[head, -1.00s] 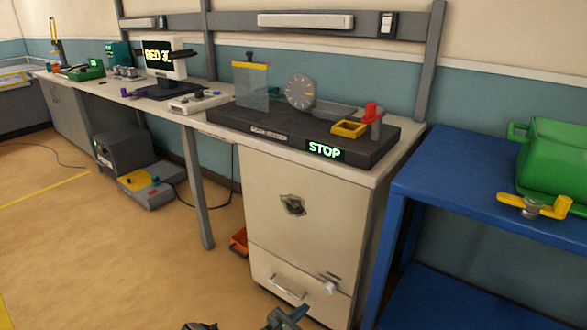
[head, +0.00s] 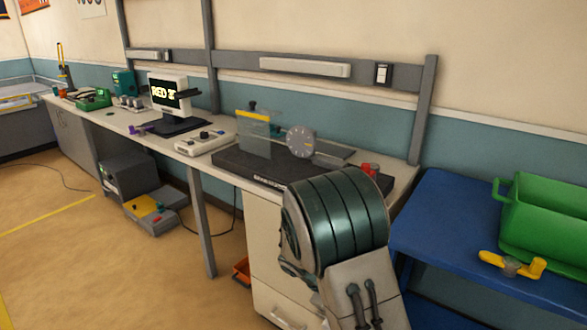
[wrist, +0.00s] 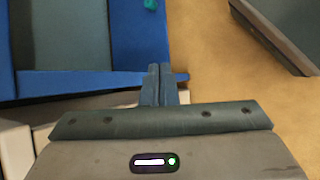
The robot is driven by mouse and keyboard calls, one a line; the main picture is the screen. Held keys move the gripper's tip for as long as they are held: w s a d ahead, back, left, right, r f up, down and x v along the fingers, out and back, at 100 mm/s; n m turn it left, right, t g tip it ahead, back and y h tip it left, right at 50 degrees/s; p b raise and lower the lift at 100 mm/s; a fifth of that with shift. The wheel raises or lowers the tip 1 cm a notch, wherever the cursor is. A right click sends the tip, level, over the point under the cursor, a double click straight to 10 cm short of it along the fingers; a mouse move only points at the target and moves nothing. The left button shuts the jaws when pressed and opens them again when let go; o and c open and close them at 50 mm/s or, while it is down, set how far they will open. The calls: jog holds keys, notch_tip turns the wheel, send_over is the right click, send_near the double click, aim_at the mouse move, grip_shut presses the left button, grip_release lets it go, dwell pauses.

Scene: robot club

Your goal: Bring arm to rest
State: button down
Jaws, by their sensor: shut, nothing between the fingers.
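My gripper (wrist: 160,75) shows in the wrist view with its two fingers together and nothing between them. It points toward the blue shelf's edge and the tan floor. In the head view, a green ribbed part of my arm rises at the lower middle right and hides part of the workbench. The gripper fingers cannot be made out in the head view.
The workbench (head: 185,149) carries a dark slab (head: 240,172) with a dial (head: 301,141), and a screen (head: 174,98). The blue shelf unit (head: 435,215) at right holds a green crate (head: 545,218) and a yellow-handled part (head: 512,264). Open floor (head: 60,250) lies at left.

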jog(key=s+r+m+t+y+p, duration=0.1)
jog(key=s+r+m+y+p, duration=0.1)
jog(key=s+r, duration=0.4)
jog(key=s+r+m+t+y+p, duration=0.1)
jog(key=s+r+m+y+p, duration=0.2)
jog(key=r, duration=1.1)
jog(key=s+r+m+t+y+p, duration=0.1)
jog(key=s+r+m+y+p, duration=0.2)
jog(key=s+r+p, duration=0.5)
notch_tip(320, 180, up, 3)
jog(key=shift+s+d+f+m, duration=0.15)
jog(key=shift+s+d+m, duration=0.15)
jog(key=shift+s+m, duration=0.4)
